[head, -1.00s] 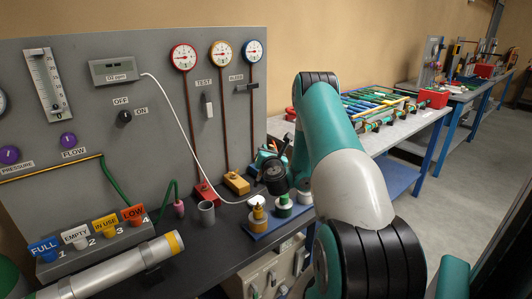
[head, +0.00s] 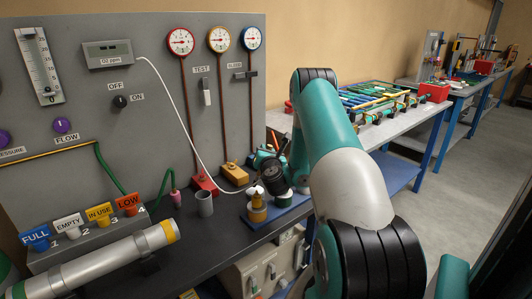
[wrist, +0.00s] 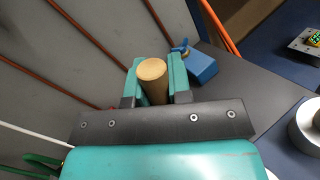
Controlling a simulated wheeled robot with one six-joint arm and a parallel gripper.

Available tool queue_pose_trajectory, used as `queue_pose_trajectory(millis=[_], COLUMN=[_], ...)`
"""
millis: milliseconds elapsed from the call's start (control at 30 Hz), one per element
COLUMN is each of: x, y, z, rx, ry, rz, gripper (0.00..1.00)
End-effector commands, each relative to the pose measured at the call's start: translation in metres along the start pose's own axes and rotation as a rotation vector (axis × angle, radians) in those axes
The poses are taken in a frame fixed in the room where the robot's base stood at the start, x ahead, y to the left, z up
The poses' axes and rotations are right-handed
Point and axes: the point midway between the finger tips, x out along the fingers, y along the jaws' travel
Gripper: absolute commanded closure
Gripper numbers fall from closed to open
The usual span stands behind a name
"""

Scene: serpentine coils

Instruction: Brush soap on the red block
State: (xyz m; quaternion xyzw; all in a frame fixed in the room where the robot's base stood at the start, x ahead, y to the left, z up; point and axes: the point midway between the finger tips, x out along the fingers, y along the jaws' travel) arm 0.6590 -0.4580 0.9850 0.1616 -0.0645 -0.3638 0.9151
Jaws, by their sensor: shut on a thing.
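The red block (head: 203,184) sits at the foot of the red gauge's pipe, low on the grey panel, in the head view. In the wrist view my gripper (wrist: 152,82) is shut on a round wooden handle (wrist: 153,70), which stands between the teal fingers. The handle's lower end is hidden, so I cannot see any bristles. A gold pot (head: 257,211) stands on the blue tray (head: 262,221) just below my gripper; my wrist partly covers the other pots.
The yellow block (head: 232,174) stands right of the red one, with a white cable (head: 184,125) hanging nearby. A grey cup (head: 205,203) stands in front of the red block. A blue block (wrist: 203,66) is beside my fingers.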

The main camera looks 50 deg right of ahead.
Motion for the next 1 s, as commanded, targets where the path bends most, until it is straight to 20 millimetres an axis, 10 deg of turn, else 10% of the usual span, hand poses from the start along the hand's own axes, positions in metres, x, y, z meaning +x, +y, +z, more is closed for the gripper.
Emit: queue_pose_trajectory(millis=[1000], x=[0.0001], y=[-0.0038], z=[-0.0094], rx=[0.001], ry=[0.0], rz=[0.0], gripper=[1.0])
